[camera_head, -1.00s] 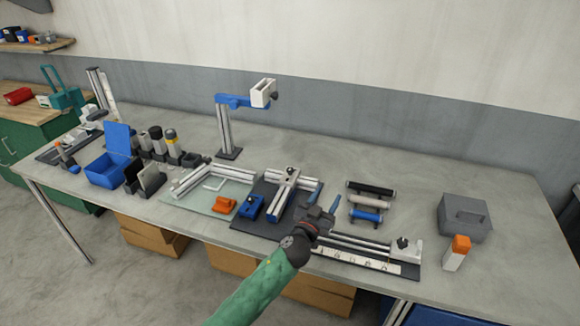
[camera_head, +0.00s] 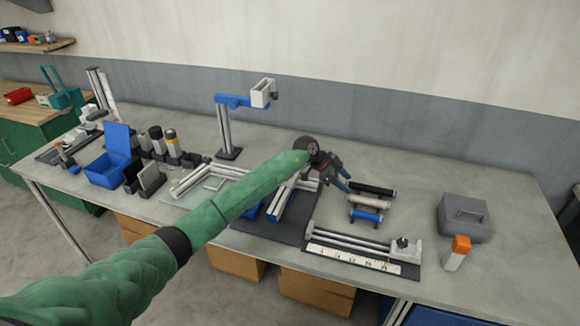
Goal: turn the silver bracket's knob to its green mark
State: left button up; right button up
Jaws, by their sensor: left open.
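A pale silver bracket (camera_head: 262,92) sits at the end of a blue arm on an upright post at the back of the bench. A dark knob (camera_head: 274,97) shows on its right side. No green mark can be made out. A second silver piece, a profile frame (camera_head: 287,205) on a dark mat, is partly hidden behind my left arm. My left gripper (camera_head: 344,180) is open and empty above the bench, right of that frame and near the rollers. It is apart from the bracket on the post. My right gripper is out of view.
Several rollers (camera_head: 369,203) lie close to my left gripper. A rail fixture with a scale (camera_head: 350,257) lies in front, with a dark-knobbed block at its right end. A grey case (camera_head: 465,217) and an orange-topped block (camera_head: 457,252) stand right. The back right bench is clear.

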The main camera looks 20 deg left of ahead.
pick_arm(q)
jog(key=w+a+r+n+y, duration=0.1)
jog(key=w+a+y, duration=0.1)
jog(key=a, duration=0.5)
jog(key=w+a+r+n+g+y, duration=0.1)
jog(key=w+a+r+n+y, duration=0.1)
jog(key=a, duration=0.5)
jog(key=w+a+r+n+g+y, duration=0.1)
jog(key=w+a+r+n+y, duration=0.1)
jog(key=a+y, duration=0.2)
jog(key=shift+a+y, duration=0.3)
jog(key=shift+a, duration=1.1)
jog(key=shift+a+r+n+g, duration=0.1)
jog(key=shift+a+n+g, duration=0.2)
jog(key=shift+a, duration=0.15)
notch_tip(320, 180, down, 8)
jog(key=p, duration=0.4)
jog(key=shift+r, duration=0.15)
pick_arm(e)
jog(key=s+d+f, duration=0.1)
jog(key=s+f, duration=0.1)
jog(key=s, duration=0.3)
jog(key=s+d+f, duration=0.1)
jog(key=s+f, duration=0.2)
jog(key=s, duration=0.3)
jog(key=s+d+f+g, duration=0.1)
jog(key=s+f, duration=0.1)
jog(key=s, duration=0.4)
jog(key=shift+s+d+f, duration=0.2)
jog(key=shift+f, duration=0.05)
